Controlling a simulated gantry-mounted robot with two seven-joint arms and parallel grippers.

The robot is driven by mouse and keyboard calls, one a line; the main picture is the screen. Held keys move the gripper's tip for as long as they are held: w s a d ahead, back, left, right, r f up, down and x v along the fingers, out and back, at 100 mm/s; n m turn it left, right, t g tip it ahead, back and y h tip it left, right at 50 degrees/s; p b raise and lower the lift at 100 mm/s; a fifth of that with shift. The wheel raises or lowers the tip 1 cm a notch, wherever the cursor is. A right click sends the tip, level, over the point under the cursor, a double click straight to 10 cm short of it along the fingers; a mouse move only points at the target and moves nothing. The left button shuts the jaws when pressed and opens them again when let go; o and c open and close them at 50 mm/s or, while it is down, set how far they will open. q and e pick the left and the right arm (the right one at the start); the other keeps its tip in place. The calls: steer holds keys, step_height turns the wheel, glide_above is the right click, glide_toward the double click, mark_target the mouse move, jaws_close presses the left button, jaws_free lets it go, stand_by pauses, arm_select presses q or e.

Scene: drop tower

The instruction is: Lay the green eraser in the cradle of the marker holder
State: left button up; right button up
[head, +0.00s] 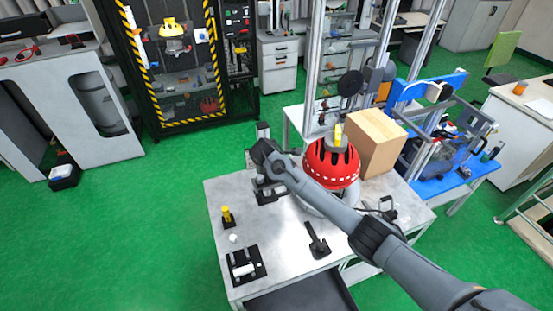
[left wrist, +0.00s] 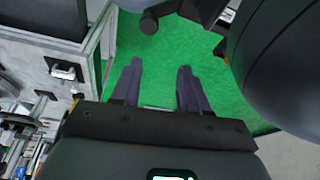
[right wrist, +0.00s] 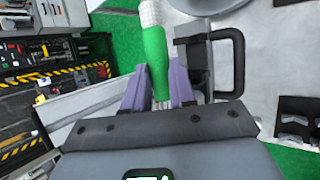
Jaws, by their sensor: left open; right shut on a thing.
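The green eraser (right wrist: 155,60) has a green body and a pale white end. My right gripper (right wrist: 160,88) is shut on it, and it sticks out past the fingertips in the right wrist view. In the head view my right arm reaches over the table to its far left part, and the eraser is hidden there. A black tray-like holder (head: 246,266) with a white cylinder sits at the table's near left corner; I cannot tell for sure that it is the marker holder. My left gripper (left wrist: 158,82) is open and empty, with green floor beyond its fingers.
A red helmet (head: 331,164) stands on the table beside a cardboard box (head: 375,143). A yellow-topped piece (head: 227,215) and a black tool (head: 318,243) stand on the left half. A black loop (right wrist: 238,62) lies right of the eraser. Bare table (head: 278,237) shows between.

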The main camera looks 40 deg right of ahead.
steer(key=shift+w+f, duration=0.1)
steer(key=shift+f, duration=0.35)
steer(key=shift+f+b, duration=0.6)
steer(key=shift+b, duration=0.25)
arm_select(q)
steer(key=b+x, duration=0.2)
steer(key=s+b+x, duration=0.1)
steer(key=x, duration=0.2)
steer(key=shift+a+f+b, duration=0.15)
steer(key=shift+f+b, duration=0.2)
arm_select(e)
step_height(320, 180, down, 3)
steer(key=shift+r, duration=0.1)
steer(key=shift+f, duration=0.85)
arm_select(q)
steer(key=shift+r+p, duration=0.4)
steer(key=shift+r, duration=0.1)
arm_select(e)
steer(key=shift+f, duration=0.15)
